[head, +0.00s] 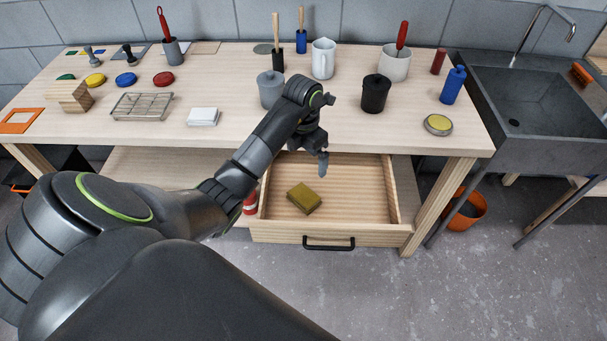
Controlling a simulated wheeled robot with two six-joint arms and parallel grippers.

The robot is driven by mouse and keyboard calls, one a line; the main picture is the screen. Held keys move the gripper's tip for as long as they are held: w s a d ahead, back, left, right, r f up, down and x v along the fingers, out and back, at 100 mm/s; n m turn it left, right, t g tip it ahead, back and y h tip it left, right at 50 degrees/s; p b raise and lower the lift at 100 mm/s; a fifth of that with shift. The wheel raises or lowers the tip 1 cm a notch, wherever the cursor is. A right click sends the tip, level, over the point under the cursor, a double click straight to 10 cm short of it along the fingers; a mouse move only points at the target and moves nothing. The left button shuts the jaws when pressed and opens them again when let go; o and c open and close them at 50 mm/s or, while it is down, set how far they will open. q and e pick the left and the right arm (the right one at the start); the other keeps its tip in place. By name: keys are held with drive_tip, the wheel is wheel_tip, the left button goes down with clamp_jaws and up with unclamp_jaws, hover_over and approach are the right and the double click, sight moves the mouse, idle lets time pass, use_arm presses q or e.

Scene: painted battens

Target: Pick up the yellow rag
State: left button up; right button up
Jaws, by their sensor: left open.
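The yellow rag (304,199), a small folded olive-yellow block, lies in the open wooden drawer (280,238) under the bench. It sits on the left part of the drawer floor. My left gripper (323,165) is above the back part of the drawer, pointing down, to the right of and behind the rag in the picture. It is open and apart from the rag, with nothing seen between its fingers. My right gripper is not in view.
The workbench top (240,135) overhangs the drawer's back. On it stand a grey pot (270,90), a black canister (375,94), a white jug (323,60) and a yellow-topped tin (438,124). A black drawer handle (328,243) faces front. A sink (540,100) is at right.

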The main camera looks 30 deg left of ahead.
use_arm(q)
drive_tip(key=b, duration=1.2)
hover_over(303, 195)
wheel_tip(303, 195, down, 12)
drive_tip(key=shift+d, duration=0.1)
drive_tip(key=shift+f, duration=2.6)
drive_tip(key=c, duration=0.8)
drive_tip(key=shift+r, duration=0.1)
